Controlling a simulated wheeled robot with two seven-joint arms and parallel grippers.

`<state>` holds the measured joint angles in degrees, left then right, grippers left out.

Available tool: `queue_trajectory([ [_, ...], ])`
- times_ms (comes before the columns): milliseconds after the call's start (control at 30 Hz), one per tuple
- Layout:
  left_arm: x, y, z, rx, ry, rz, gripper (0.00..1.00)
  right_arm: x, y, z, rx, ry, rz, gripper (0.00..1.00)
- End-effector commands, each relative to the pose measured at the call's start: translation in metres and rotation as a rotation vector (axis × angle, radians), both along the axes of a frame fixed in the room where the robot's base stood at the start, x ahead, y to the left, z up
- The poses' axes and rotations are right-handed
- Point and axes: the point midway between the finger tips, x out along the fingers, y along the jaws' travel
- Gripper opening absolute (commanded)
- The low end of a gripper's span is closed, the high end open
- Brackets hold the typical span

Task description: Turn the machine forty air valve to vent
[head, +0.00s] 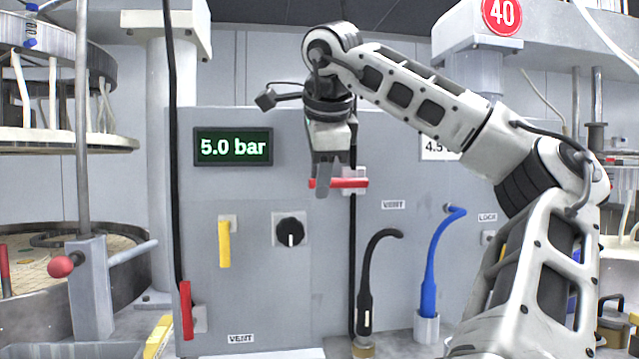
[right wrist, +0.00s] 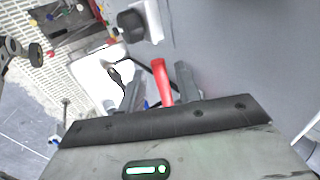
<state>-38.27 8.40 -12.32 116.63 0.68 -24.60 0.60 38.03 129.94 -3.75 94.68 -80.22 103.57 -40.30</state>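A red valve handle (head: 350,183) lies level across a black hose on the grey panel, under the side with the red 40 sign (head: 502,14). A VENT label (head: 393,205) is to its lower right. My right gripper (head: 322,190) is at the handle's left part, fingers pointing down in the head view. In the right wrist view the red handle (right wrist: 162,80) shows between the two spread fingers of my right gripper (right wrist: 158,88), with a gap on each side. Contact cannot be told. My left gripper is not in view.
A second red handle (head: 187,310) stands upright at lower left, near another VENT label (head: 240,338). The panel carries a 5.0 bar display (head: 233,147), a yellow handle (head: 224,243) and a black knob (head: 290,231). Black (head: 367,280) and blue (head: 432,265) hooked wands stand below right.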

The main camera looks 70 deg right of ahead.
Motion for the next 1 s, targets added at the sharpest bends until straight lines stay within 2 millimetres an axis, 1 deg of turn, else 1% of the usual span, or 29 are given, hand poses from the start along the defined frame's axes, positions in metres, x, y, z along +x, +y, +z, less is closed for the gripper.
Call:
queue_trajectory([
  [33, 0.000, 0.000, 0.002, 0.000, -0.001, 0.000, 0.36, -0.003, 0.005, 0.011, -0.004, -0.001, -0.002, 0.34],
  [300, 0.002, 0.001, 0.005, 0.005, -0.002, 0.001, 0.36, -0.020, 0.038, 0.067, -0.003, 0.000, -0.003, 0.34],
  [400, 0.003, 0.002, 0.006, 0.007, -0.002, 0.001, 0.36, -0.025, 0.048, 0.084, -0.003, 0.000, -0.003, 0.34],
  [500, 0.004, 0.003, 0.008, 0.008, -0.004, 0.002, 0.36, -0.030, 0.057, 0.098, -0.002, 0.000, -0.002, 0.34],
  [600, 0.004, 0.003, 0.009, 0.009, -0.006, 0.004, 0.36, -0.033, 0.063, 0.107, -0.002, 0.001, -0.001, 0.34],
  [700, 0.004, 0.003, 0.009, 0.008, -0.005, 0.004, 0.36, -0.035, 0.066, 0.112, -0.002, 0.002, -0.002, 0.34],
  [1000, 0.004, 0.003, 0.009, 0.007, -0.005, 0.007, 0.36, -0.035, 0.067, 0.114, 0.000, 0.001, -0.001, 0.34],
])
